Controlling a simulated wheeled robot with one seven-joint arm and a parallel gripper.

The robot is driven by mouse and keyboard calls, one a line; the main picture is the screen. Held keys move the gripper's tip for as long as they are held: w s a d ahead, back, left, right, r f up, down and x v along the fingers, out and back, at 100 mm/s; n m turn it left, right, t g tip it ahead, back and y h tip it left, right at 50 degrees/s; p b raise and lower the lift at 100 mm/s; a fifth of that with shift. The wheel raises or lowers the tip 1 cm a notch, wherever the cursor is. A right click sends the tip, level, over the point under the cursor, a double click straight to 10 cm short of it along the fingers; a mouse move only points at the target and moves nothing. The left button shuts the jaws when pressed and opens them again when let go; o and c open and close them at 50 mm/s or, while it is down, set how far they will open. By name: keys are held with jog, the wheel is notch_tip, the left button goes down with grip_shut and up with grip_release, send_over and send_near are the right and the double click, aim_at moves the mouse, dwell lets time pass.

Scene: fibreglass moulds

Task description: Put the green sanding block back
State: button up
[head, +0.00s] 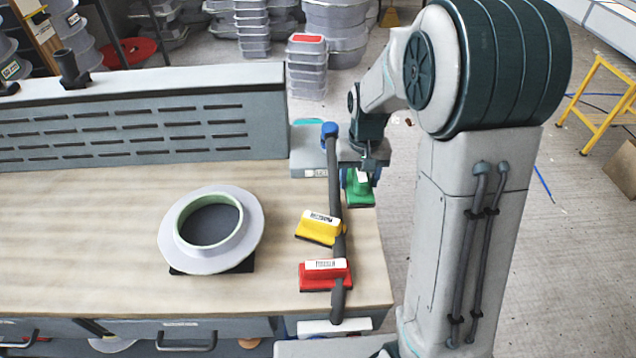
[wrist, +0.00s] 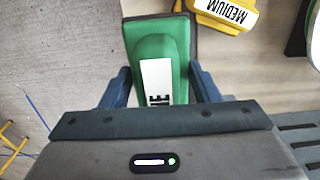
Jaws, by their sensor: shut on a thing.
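The green sanding block (head: 361,193) is at the back right corner of the workbench (head: 100,240), right of the dark rail (head: 336,200). My gripper (head: 358,178) is shut on it from above. In the wrist view the green block (wrist: 158,45) sits between the two blue fingers of my gripper (wrist: 160,72), its white label partly hidden by the gripper body. I cannot tell whether its base touches the bench.
The yellow block marked MEDIUM (wrist: 228,10) is close beside the green one. A white flanged ring mould (head: 180,240) stands mid-bench. A grey slotted panel (head: 150,125) runs along the back. The bench's right edge drops to the floor, where a yellow stand (head: 600,100) is.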

jog(key=w+a+f, duration=0.2)
jog(key=a, duration=0.1)
jog(key=w+a+f+b, duration=0.1)
jog(key=w+a+f, duration=0.1)
jog(key=a, duration=0.1)
jog(key=w+a+f+b, duration=0.1)
jog(key=w+a+f, duration=0.1)
jog(key=w+a, duration=0.1)
jog(key=shift+f, duration=0.4)
jog(key=shift+f+b, duration=1.1)
jog(key=shift+f, duration=0.85)
jog(key=shift+s+f, duration=0.1)
jog(key=o, duration=1)
jog(key=shift+f, duration=0.1)
jog(key=shift+c, duration=0.2)
